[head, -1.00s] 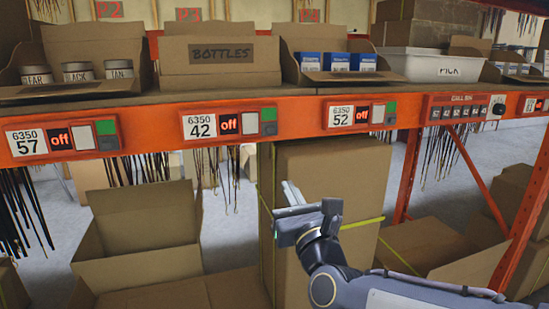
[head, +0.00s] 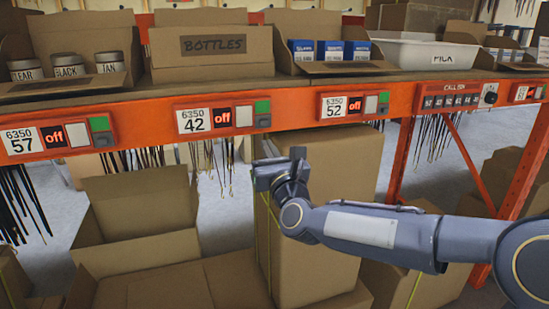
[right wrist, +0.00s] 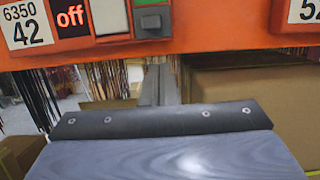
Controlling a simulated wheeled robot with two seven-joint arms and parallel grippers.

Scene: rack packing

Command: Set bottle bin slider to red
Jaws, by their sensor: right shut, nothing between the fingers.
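The cardboard bin marked BOTTLES (head: 212,70) stands on the shelf. Below it, on the orange beam, is the panel 6350 42 (head: 222,118) with a red "off" display and a pale square. Its slider (head: 264,122) is a dark grey knob at the lower end of its track, with green showing above; no red shows there. The slider also shows in the right wrist view (right wrist: 152,22). My right gripper (head: 267,150) is shut and empty, just below the slider and apart from it in the picture; its fingers point up toward the panel in the wrist view (right wrist: 158,85). My left gripper is not in view.
Similar panels sit to the left, 6350 57 (head: 57,137), and right, 6350 52 (head: 352,106), both off with green showing. A tall cardboard box (head: 335,170) stands behind my right arm. An open box (head: 140,210) lies lower left. Dark straps hang below the beam.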

